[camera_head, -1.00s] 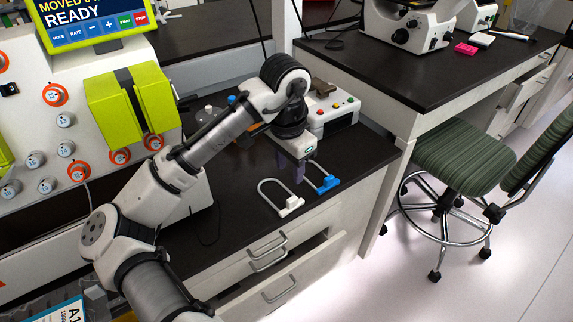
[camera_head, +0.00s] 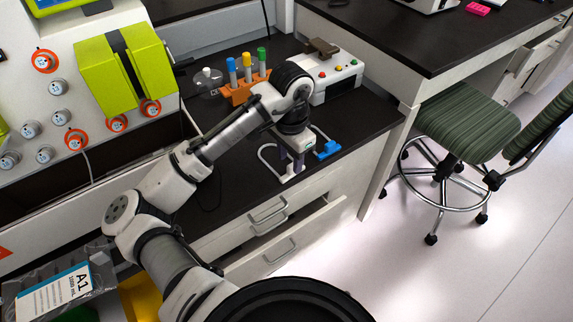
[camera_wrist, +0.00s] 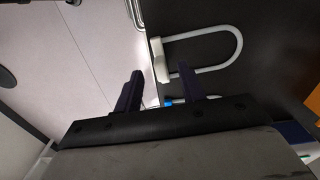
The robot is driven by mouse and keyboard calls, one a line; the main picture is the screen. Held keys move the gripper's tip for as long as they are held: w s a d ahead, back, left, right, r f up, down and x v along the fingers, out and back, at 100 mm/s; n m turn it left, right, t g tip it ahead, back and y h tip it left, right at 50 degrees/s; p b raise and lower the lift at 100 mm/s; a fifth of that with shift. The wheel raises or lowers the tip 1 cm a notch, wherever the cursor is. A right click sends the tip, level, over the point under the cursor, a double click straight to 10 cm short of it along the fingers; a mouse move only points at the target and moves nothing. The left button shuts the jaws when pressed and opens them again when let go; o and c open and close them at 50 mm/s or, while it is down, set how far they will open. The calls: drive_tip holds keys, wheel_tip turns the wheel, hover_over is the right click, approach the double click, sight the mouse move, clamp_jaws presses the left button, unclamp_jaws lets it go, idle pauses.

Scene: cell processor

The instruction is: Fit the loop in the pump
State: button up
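A U-shaped loop with a white block (camera_head: 290,173) lies on the dark bench near its front edge. It also shows in the wrist view (camera_wrist: 228,35), its block beyond my fingertips. A second loop with a blue block (camera_head: 327,150) lies to its right; only a bit of blue (camera_wrist: 169,102) shows between my fingers in the wrist view. My gripper (camera_head: 291,163) is over the white-block loop, fingers down. In the wrist view my gripper (camera_wrist: 163,84) is open, with nothing seen held. The lime-green pump (camera_head: 125,70) is on the machine's front at the upper left.
An orange rack (camera_head: 240,93) with several capped tubes and a control box (camera_head: 335,75) with coloured buttons stand behind my gripper. A drawer (camera_head: 282,240) is partly open below the bench edge. A green stool (camera_head: 455,105) stands at the right.

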sight(290, 166)
drive_tip(key=shift+f, duration=1.95)
clamp_jaws()
drive_tip(key=shift+r, duration=0.1)
wheel_tip(290, 166, up, 20)
drive_tip(key=c, duration=0.6)
unclamp_jaws()
clamp_jaws()
